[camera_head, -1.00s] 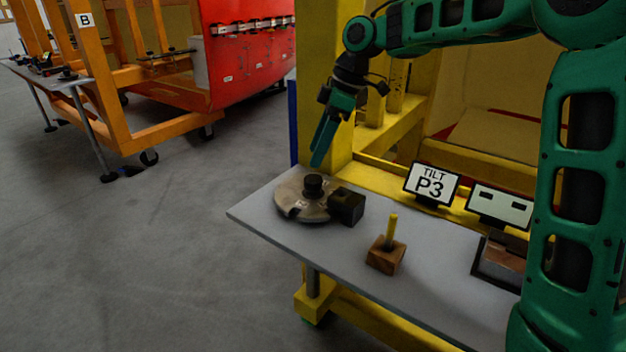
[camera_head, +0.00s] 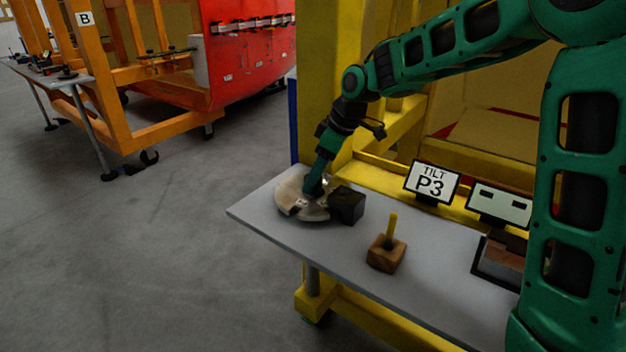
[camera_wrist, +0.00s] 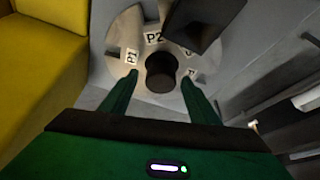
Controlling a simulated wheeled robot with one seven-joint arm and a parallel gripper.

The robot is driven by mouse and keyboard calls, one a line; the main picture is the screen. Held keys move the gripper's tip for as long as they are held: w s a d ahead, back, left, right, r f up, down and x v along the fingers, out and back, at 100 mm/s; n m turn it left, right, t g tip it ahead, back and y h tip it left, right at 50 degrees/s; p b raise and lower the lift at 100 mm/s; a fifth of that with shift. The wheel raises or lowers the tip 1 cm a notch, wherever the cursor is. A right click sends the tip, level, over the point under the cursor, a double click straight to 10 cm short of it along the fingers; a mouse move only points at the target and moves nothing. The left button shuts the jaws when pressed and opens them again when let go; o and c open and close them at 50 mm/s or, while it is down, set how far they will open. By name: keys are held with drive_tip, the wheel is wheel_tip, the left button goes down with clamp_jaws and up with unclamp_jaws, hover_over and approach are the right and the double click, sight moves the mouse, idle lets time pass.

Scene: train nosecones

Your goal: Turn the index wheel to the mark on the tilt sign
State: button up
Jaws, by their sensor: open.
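The index wheel (camera_head: 292,198) is a pale round disc lying on the grey table; it also shows in the wrist view (camera_wrist: 124,40). Its dark round knob (camera_wrist: 161,72) stands between the two open fingers of my gripper (camera_wrist: 157,88), with a gap on each side. In the head view my gripper (camera_head: 313,188) is down at the wheel and hides the knob. The labels P1 and P2 are readable on the wheel; others are partly hidden. A dark block (camera_head: 347,205) sits at the wheel's right edge. The tilt sign (camera_head: 431,183) reads "TILT P3".
A wooden block with a yellow peg (camera_head: 387,254) stands on the table (camera_head: 330,252) right of the wheel. A second sign (camera_head: 499,207) and a brown box (camera_head: 497,262) are further right. A yellow post (camera_head: 318,90) rises behind the wheel. The table's front left is clear.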

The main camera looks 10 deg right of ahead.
drive_tip(key=shift+x, duration=0.8)
drive_tip(key=shift+c, duration=0.2)
